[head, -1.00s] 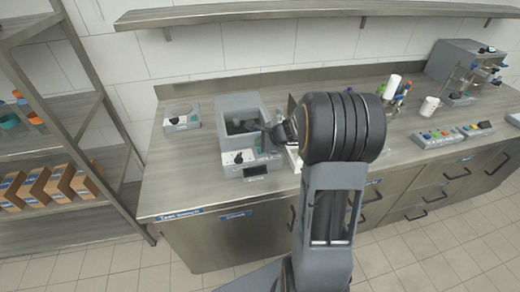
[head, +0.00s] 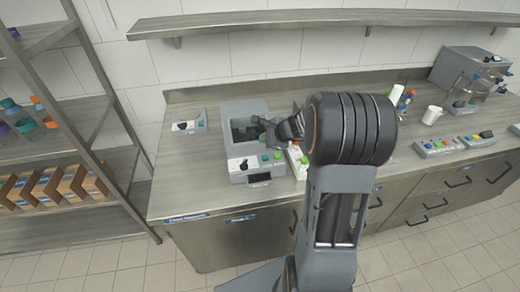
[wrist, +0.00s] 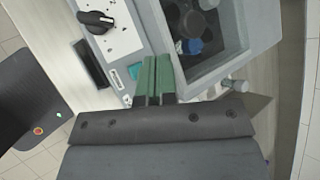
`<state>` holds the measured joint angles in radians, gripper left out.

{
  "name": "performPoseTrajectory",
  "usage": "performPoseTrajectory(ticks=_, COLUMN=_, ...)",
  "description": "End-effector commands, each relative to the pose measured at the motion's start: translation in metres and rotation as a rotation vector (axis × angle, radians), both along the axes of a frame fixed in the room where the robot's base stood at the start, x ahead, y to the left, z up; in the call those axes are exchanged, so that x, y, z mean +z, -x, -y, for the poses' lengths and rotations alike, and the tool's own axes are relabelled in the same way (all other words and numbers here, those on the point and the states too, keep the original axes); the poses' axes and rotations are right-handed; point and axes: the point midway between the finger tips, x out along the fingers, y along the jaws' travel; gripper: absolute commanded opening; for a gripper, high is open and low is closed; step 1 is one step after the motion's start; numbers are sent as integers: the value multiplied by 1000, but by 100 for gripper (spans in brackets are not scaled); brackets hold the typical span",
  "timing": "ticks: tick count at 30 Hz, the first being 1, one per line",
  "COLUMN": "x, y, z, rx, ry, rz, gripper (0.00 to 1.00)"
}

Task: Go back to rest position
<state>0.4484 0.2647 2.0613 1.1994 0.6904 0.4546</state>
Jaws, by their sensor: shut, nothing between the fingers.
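My gripper (wrist: 153,80) shows in the wrist view with its two green fingers together and nothing between them. It is beside the grey machine (wrist: 155,25), near the edge between its control panel and its open basin. In the head view my gripper's dark end (head: 272,130) is at the right side of the grey machine (head: 234,115), and my arm hides part of the counter behind it. Dark and blue round items (wrist: 195,22) lie inside the basin in the wrist view.
The steel counter (head: 165,200) carries a small grey box (head: 189,122) at left, a white mug (head: 432,115), a button panel (head: 455,143) and a coffee machine (head: 472,75) at right. A shelf rack (head: 110,165) stands at left. A wall shelf (head: 300,22) runs above.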

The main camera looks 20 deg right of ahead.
Motion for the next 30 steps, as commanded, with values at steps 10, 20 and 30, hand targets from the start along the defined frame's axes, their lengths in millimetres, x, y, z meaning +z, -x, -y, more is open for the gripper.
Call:
performPoseTrajectory(ticks=10, x=-12, y=15, z=-6, rx=153, ry=88, rz=-14, gripper=0)
performPoseTrajectory(ticks=20, x=12, y=139, z=-60, rx=1041, ry=639, rz=-46, gripper=0)
performPoseTrajectory(ticks=30, x=61, y=210, z=-82, rx=1503, ry=1129, rz=22, gripper=0)
